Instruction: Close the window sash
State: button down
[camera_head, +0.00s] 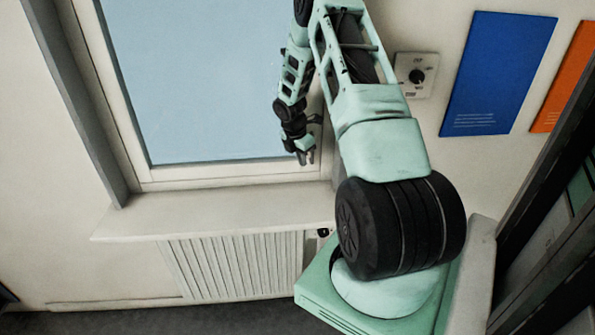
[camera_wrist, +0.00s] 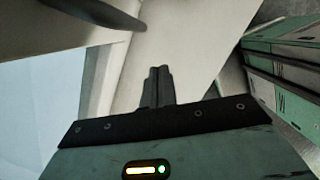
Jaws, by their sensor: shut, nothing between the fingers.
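The window sash (camera_head: 235,172) has a pale frame around a light blue pane and fills the upper left of the head view. Its right side is partly hidden by my arm, and I cannot tell how far it stands open. My gripper (camera_head: 306,157) is at the sash's lower right corner, its fingers together and empty. In the wrist view the shut fingers (camera_wrist: 158,72) point up the picture at a pale surface, with the blue pane (camera_wrist: 40,110) to the left. A dark elongated part, possibly a handle (camera_wrist: 100,12), shows at the top; I cannot tell whether the fingers touch anything.
A window sill (camera_head: 215,215) juts out below the window, above a ribbed radiator (camera_head: 225,268). A wall dial (camera_head: 416,75) and a blue panel (camera_head: 497,75) are right of my arm. A dark shelf (camera_head: 550,190) with binders (camera_wrist: 285,60) stands at the right.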

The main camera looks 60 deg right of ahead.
jog(key=b+v, duration=0.2)
jog(key=v, duration=0.7)
jog(key=shift+s+b, duration=0.25)
jog(key=shift+b, duration=0.05)
